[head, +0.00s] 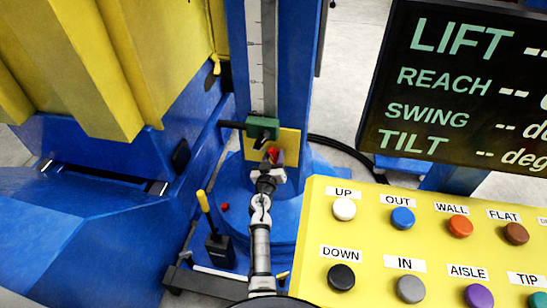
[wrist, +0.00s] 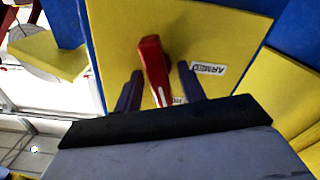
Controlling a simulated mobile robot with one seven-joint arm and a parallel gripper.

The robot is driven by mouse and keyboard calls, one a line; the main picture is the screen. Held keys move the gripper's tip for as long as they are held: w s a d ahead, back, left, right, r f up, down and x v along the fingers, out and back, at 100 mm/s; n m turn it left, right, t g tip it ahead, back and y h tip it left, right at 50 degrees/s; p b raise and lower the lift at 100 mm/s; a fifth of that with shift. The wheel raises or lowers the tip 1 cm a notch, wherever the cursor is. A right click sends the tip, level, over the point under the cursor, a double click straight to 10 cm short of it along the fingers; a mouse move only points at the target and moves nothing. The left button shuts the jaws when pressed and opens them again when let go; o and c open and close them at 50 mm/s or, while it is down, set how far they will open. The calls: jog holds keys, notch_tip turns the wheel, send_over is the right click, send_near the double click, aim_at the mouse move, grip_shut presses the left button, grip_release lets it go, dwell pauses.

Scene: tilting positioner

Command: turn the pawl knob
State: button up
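The pawl knob (wrist: 152,62) is a red bar-shaped handle on a yellow plate (wrist: 225,35). It points down and slightly right in the wrist view, with a white mark near its lower end. My gripper (wrist: 158,88) has its two dark fingers on either side of the knob's lower part, with yellow plate showing between each finger and the knob. In the head view my gripper (head: 270,162) is at the plate on the blue column, and the red knob (head: 273,153) is partly hidden by it. An "ARMED" label (wrist: 208,68) is right of the knob; another label below is mostly hidden.
A green block (head: 262,128) sits on the column's scale just above the plate. A yellow-handled lever (head: 204,214) stands left of my arm. A yellow button panel (head: 390,255) and a dark display (head: 460,90) are at the right. Large blue and yellow structures fill the left.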

jog(key=c, duration=0.8)
jog(key=shift+o, duration=0.2)
jog(key=shift+f+n, duration=0.1)
jog(key=shift+n, duration=0.3)
jog(key=n+b, duration=0.1)
jog(key=n, duration=0.2)
jog(key=shift+a, duration=0.1)
jog(key=n+b, duration=0.1)
jog(key=n, duration=0.2)
jog(key=shift+a+f+n, duration=0.1)
jog(key=shift+f+n, duration=0.05)
jog(key=shift+n, duration=0.15)
jog(key=n, duration=0.6)
jog(key=shift+a+f, duration=0.1)
jog(key=shift+f, duration=0.1)
jog(key=shift+n, duration=0.4)
jog(key=o, duration=0.8)
jog(key=shift+c, duration=0.2)
